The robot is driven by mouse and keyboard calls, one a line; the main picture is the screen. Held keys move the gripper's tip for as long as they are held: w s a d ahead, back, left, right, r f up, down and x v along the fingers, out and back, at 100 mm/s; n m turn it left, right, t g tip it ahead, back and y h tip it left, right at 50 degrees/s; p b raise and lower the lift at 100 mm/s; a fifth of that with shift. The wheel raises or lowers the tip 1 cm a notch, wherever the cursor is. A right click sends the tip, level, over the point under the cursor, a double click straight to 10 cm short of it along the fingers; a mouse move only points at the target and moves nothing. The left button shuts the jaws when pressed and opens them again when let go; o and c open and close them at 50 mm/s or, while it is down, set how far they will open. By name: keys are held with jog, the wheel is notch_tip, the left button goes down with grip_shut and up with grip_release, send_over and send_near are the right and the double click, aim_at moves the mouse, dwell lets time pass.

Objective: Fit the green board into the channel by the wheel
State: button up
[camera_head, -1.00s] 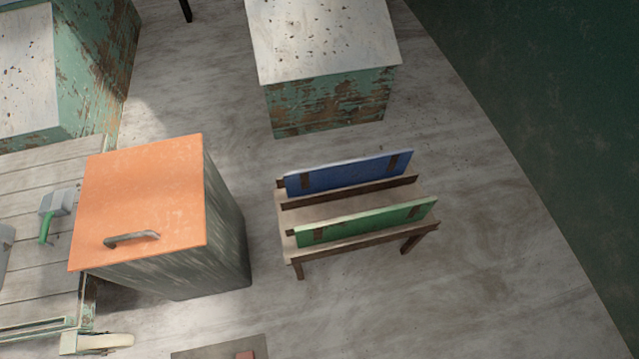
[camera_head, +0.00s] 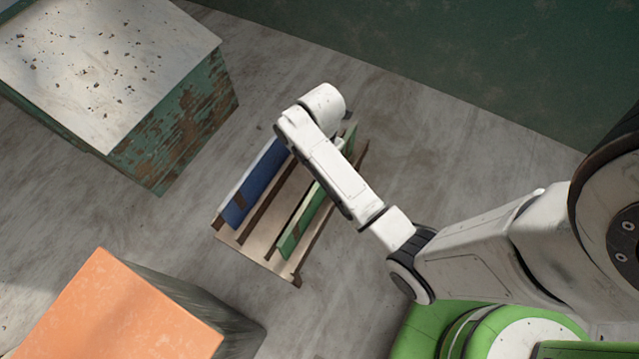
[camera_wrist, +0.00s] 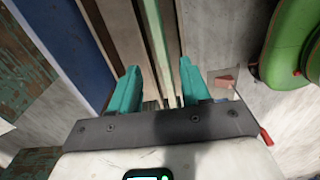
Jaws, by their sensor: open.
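The green board (camera_head: 300,222) stands on edge in the wooden rack (camera_head: 262,249), partly covered by my arm in the head view. In the wrist view, the green board's pale top edge (camera_wrist: 157,35) runs lengthwise between the fingers of my gripper (camera_wrist: 160,85). My gripper is open, with one teal finger on each side of the board's line. I cannot tell how deep the fingers reach or whether they touch it. In the head view the fingers are hidden behind my arm. The wheel and its channel are not in view now.
A blue board (camera_head: 252,188) stands parallel in the same rack, left of the green one. An orange-topped cabinet (camera_head: 115,315) is at the lower left. A peeling green block (camera_head: 105,70) is at the upper left.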

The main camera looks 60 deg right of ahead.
jog(key=shift+w+d+f, duration=0.1)
jog(key=shift+d+f, duration=0.05)
jog(key=shift+f, duration=0.2)
notch_tip(320, 180, down, 4)
jog(key=shift+r+b, duration=0.15)
jog(key=shift+b, duration=0.4)
notch_tip(320, 180, down, 6)
jog(key=b, duration=0.1)
jog(key=shift+d+f+b, duration=0.15)
jog(key=shift+f+b, duration=0.1)
jog(key=shift+b, duration=0.1)
jog(key=shift+c, duration=0.3)
grip_shut()
jog(key=shift+r, duration=0.1)
